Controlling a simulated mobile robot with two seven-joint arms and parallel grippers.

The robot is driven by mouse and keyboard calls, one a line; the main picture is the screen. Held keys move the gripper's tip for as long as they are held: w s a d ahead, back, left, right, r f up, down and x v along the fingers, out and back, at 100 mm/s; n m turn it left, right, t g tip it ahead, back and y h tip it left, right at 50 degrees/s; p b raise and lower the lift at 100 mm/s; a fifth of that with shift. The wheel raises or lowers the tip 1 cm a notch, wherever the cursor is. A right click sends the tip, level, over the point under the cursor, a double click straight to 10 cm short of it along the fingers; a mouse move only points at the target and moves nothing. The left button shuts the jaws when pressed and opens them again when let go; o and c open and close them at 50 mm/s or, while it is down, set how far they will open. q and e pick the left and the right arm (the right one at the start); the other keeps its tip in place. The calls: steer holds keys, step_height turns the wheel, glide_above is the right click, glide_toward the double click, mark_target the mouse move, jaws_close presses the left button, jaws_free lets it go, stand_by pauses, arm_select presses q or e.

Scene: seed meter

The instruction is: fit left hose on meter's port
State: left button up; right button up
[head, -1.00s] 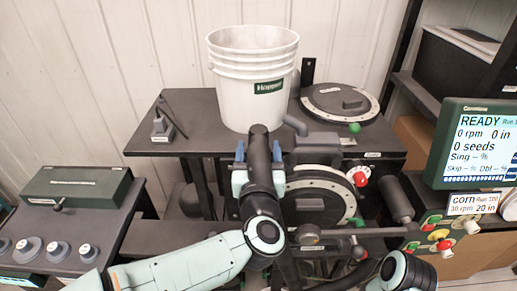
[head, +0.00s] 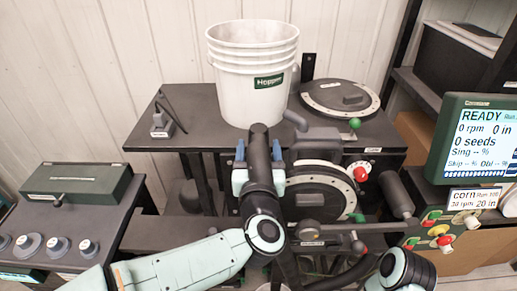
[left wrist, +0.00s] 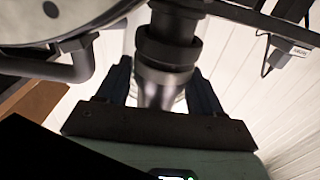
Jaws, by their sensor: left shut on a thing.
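My left gripper (head: 258,152) is in front of the seed meter, just below the white hopper. Its blue fingers are shut on the black hose end (head: 258,140), which stands about upright. In the left wrist view the fingers (left wrist: 160,90) flank the dark hose cuff (left wrist: 165,52). The cuff's upper end runs up to dark parts under the meter's top, and I cannot tell whether it is seated on a port. The meter's round disc (head: 318,203) is right of my gripper. A grey elbow pipe (head: 296,121) shows beside the hopper. My right gripper is not in view.
The white hopper bucket (head: 252,85) stands on the dark table (head: 195,105) behind my gripper. A flat round lid (head: 340,98) lies to its right. A bench with a green box (head: 80,190) is at the left, and the display (head: 482,138) is at the right.

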arm_select(q)
steer(key=shift+f+b, duration=0.3)
steer(key=shift+f, duration=0.2)
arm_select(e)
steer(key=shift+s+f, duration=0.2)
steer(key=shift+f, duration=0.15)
arm_select(q)
steer(key=o, duration=1.3)
steer(key=s+b, duration=0.1)
steer(key=s, duration=1.2)
steer(key=shift+s, duration=0.25)
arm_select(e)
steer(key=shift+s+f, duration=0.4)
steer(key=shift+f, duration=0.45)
